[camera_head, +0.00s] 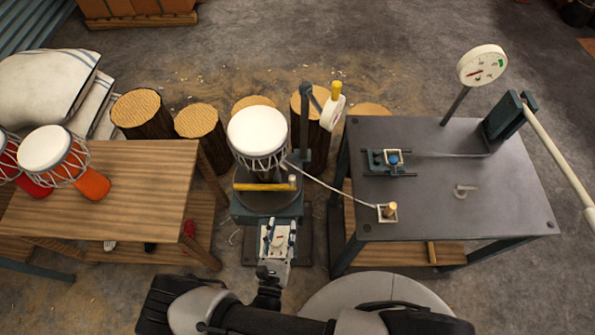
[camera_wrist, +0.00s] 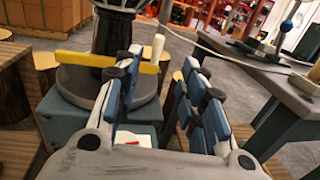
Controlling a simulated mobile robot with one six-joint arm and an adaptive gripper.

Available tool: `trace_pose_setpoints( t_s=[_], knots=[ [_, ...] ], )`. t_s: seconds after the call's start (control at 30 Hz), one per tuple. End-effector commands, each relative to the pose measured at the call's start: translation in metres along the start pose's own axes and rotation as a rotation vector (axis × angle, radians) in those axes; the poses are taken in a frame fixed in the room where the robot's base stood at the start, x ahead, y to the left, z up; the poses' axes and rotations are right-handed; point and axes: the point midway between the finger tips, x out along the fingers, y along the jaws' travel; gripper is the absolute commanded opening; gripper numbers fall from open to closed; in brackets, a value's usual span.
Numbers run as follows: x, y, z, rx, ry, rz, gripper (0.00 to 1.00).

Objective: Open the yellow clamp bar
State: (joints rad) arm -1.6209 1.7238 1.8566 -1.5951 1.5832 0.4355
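The yellow clamp bar (camera_head: 263,187) lies across the front of a round turntable (camera_head: 262,202), in front of a white-topped drum (camera_head: 257,132). The bar also shows in the wrist view (camera_wrist: 84,59), running left to right beyond my fingers. A pale upright peg (camera_head: 292,181) stands at the bar's right end; it also shows in the wrist view (camera_wrist: 157,50). My gripper (camera_head: 279,226) is in front of the stand, on the near side of the bar. In the wrist view my gripper (camera_wrist: 158,78) has its blue-padded fingers apart, with nothing held between them.
A wooden table (camera_head: 120,175) with red-and-white drums stands left. A grey metal table (camera_head: 450,170) with a dial gauge (camera_head: 482,66) and small fixtures stands right. A rope (camera_head: 335,187) runs from the drum to a block on that table. A post (camera_head: 304,125) rises behind the stand.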

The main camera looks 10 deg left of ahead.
Motion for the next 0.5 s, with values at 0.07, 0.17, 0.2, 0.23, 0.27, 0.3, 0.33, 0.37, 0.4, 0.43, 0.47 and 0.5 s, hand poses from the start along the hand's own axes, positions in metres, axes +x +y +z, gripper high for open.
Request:
trace_pose_setpoints(
  t_s=[0.07, 0.17, 0.2, 0.23, 0.27, 0.3, 0.33, 0.37, 0.4, 0.43, 0.47, 0.5],
  knots=[
    [0.002, 0.0, -0.002, -0.004, 0.001, 0.008, 0.38],
    [0.011, -0.001, -0.002, -0.003, 0.002, 0.003, 0.38],
    [0.017, -0.001, -0.002, -0.003, 0.001, 0.001, 0.38],
    [0.021, -0.001, -0.002, -0.003, 0.001, 0.001, 0.38],
    [0.026, -0.002, -0.002, -0.003, 0.001, -0.002, 0.38],
    [0.033, -0.002, -0.002, -0.002, 0.001, -0.002, 0.38],
    [0.038, -0.002, -0.002, -0.001, 0.001, -0.002, 0.38],
    [0.044, -0.002, -0.002, -0.001, 0.001, -0.003, 0.38],
    [0.051, -0.002, -0.003, -0.001, 0.001, -0.003, 0.38],
    [0.056, -0.002, -0.003, -0.001, 0.001, -0.003, 0.38],
    [0.062, -0.003, -0.002, -0.001, 0.0, -0.003, 0.38],
    [0.069, -0.002, -0.003, -0.001, 0.001, -0.004, 0.38]
  ],
)
